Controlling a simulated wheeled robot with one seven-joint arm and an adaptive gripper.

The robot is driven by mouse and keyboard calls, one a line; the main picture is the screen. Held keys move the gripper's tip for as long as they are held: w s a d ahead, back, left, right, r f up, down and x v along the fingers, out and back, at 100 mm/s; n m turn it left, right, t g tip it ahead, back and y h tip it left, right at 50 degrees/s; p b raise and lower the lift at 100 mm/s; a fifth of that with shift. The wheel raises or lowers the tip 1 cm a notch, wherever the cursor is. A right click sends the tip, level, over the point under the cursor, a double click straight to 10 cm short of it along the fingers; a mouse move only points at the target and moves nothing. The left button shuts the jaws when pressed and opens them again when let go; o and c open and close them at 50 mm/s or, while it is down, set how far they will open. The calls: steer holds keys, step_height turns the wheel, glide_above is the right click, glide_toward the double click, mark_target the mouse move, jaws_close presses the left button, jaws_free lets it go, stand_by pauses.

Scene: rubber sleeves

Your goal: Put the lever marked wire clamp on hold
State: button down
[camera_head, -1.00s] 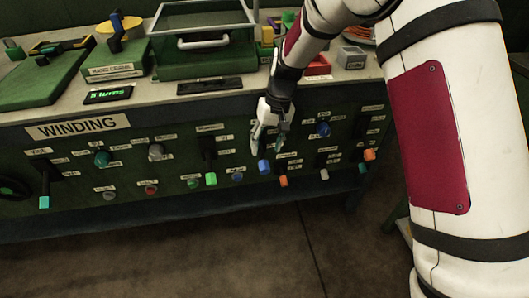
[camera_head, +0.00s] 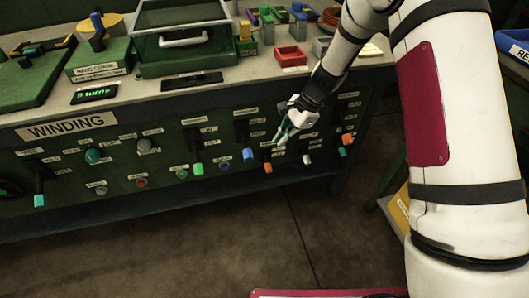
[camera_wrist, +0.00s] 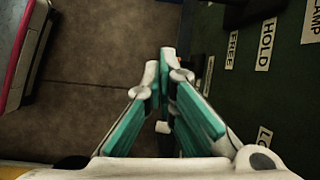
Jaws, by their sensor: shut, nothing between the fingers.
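My gripper (camera_head: 280,141) is shut and empty in front of the green panel. In the wrist view its teal-padded fingers (camera_wrist: 168,58) meet near the middle. The labels HOLD (camera_wrist: 265,45) and FREE (camera_wrist: 233,50) and the end of a label reading "AMP" (camera_wrist: 312,22) show at the upper right. Beside them is a dark lever base (camera_wrist: 247,10), cut by the top edge. In the head view an orange-tipped lever (camera_head: 268,168) hangs down just left of and below the fingertips. It appears to be the wire clamp lever; its head-view labels are too small to read.
A white-tipped lever (camera_head: 306,158) is just right of my gripper; its white tip (camera_wrist: 162,127) seems to show between the fingers. A blue-tipped lever (camera_head: 248,155) and a green-tipped lever (camera_head: 197,168) are to the left. The floor (camera_head: 200,250) before the bench is clear.

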mark_target(245, 145)
steer(key=s+a+f+m+b, duration=0.1)
steer(key=a+f+b, duration=0.1)
steer(key=a+f, duration=0.4)
steer(key=shift+s+f+m, duration=0.15)
steer(key=shift+s+m, duration=0.05)
steer(key=shift+m, duration=0.1)
stand_by(0.3)
steer(key=shift+s+p, duration=0.1)
steer(key=shift+p, duration=0.2)
